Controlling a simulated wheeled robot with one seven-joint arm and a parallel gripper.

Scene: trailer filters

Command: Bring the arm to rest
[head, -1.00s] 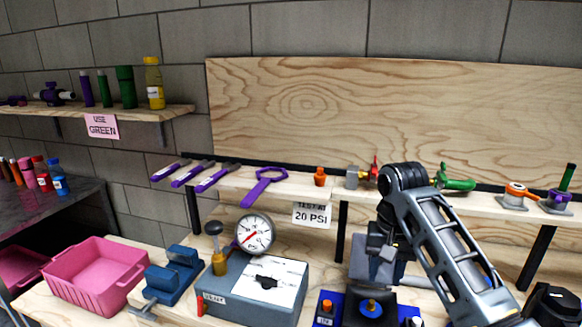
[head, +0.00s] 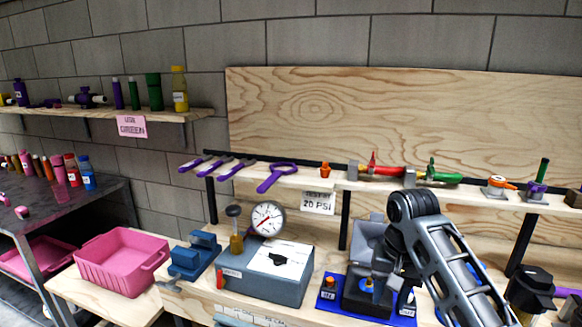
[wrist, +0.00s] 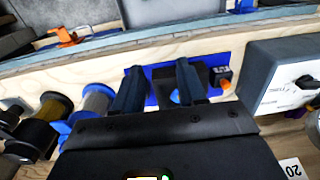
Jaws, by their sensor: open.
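My gripper (wrist: 157,90) is in the wrist view with its two dark fingers spread apart and nothing between them. Beyond the fingers is a blue base plate (wrist: 222,56) with a dark block and an orange button on it. In the head view my arm reaches in from the lower right and bends at a dark elbow. The gripper's fingertips cannot be made out there; the arm's lower part is close to the blue plate (head: 328,300) and its black block.
A grey tester box (head: 268,272) with a dial gauge (head: 267,218) stands left of my arm. A blue vise (head: 195,257) and a pink bin (head: 118,262) are further left. A narrow shelf (head: 335,180) with several tools runs behind the arm. A black knobbed object (head: 530,288) is at right.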

